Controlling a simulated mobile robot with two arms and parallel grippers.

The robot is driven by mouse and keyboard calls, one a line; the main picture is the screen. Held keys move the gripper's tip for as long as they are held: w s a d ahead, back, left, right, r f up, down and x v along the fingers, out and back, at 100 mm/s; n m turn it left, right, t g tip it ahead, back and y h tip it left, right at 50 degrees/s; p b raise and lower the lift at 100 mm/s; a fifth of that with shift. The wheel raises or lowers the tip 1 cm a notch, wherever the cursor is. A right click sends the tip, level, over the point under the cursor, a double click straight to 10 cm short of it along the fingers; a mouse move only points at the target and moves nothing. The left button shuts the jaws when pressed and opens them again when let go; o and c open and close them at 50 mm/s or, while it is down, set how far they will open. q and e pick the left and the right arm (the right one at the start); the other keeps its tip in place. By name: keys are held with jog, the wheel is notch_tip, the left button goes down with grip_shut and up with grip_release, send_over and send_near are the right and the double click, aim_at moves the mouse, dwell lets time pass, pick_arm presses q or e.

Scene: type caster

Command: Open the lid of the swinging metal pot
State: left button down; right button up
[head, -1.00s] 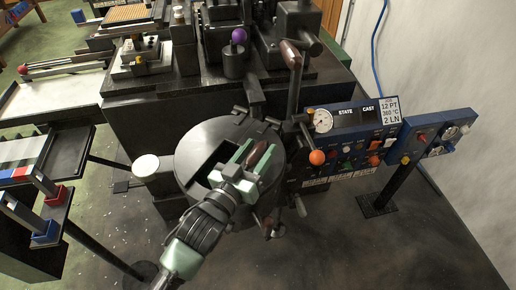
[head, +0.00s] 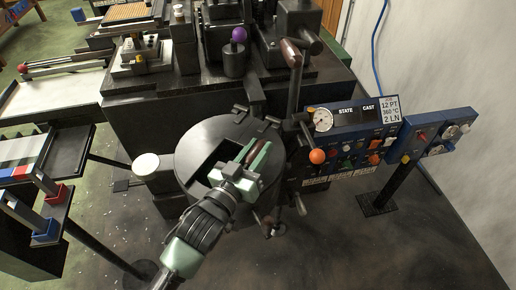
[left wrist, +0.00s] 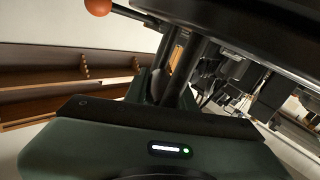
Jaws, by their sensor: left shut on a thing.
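A brown handle (head: 253,152) stands on the right part of the top. My left gripper (head: 257,154) is shut on this handle, its pale green fingers on either side of it. The gripper hides part of the top, so I cannot tell the lid's full outline. In the left wrist view the dark fingers (left wrist: 172,82) reach forward, and what they grip is hard to make out. My right gripper is not in view.
An orange ball knob (head: 317,156) sits on a lever right of the pot, near a blue control panel (head: 352,117). A pale round disc (head: 145,164) stands at the pot's left. A brown-gripped lever (head: 292,53) rises behind. Floor is clear at front right.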

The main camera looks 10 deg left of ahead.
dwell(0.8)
pick_arm(q)
jog(key=shift+r, duration=0.1)
jog(key=shift+r+p, duration=0.15)
jog(key=shift+p, duration=0.25)
jog(key=r+p, duration=0.1)
jog(key=p, duration=0.2)
jog(key=w+r+g+p, duration=0.1)
jog(key=p, duration=0.2)
jog(key=r+g+p, duration=0.1)
jog(key=r+p, duration=0.1)
jog(key=p, duration=0.2)
jog(key=shift+w+d+r+y, duration=0.1)
jog(key=shift+w+d+y, duration=0.15)
jog(key=shift+y, duration=0.15)
jog(key=w+r+g+p, duration=0.1)
jog(key=p, duration=0.3)
jog(key=w+d+r+g+y+p, duration=0.1)
jog(key=r+p, duration=0.1)
jog(key=p, duration=0.2)
jog(key=shift+w+g+p, duration=0.3)
jog(key=shift+w+p, duration=0.05)
jog(key=shift+p, duration=0.05)
jog(key=shift+w+d+r+g+y+p, duration=0.25)
jog(key=shift+w+r+g+p, duration=0.1)
jog(key=shift+w+g, duration=0.15)
jog(key=shift+w+d+r+g+y+p, duration=0.15)
jog(key=shift+w+d+r+g+p, duration=0.2)
jog(key=shift+w, duration=0.2)
jog(key=shift+a, duration=0.1)
